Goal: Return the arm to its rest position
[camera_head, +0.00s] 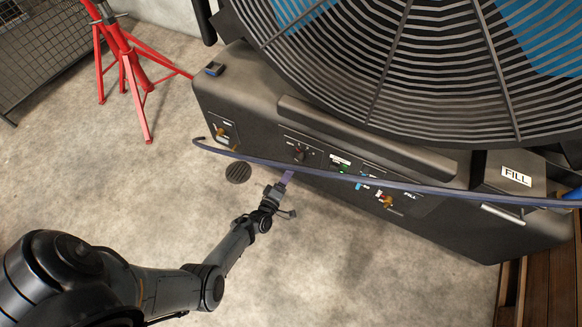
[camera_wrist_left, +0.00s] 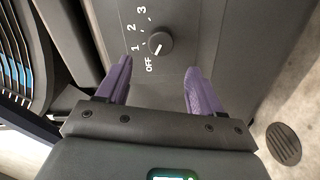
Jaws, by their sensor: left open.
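My left arm comes in from the lower left in the head view and reaches toward the front of a dark machine base (camera_head: 245,95). My left gripper (camera_head: 287,176) is near the control panel, below a black rotary knob (camera_head: 300,154). In the left wrist view the two purple fingers of the left gripper (camera_wrist_left: 157,92) are spread apart with nothing between them. The knob (camera_wrist_left: 160,43) lies beyond the fingertips, apart from them, beside the marks OFF, 1, 2 and 3. Its pointer is toward OFF. My right gripper is not in view.
A large round fan grille (camera_head: 400,70) stands above the base. A red stand (camera_head: 125,65) is at the upper left. Bare concrete floor (camera_head: 130,185) with a round drain (camera_head: 238,172) lies around my arm.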

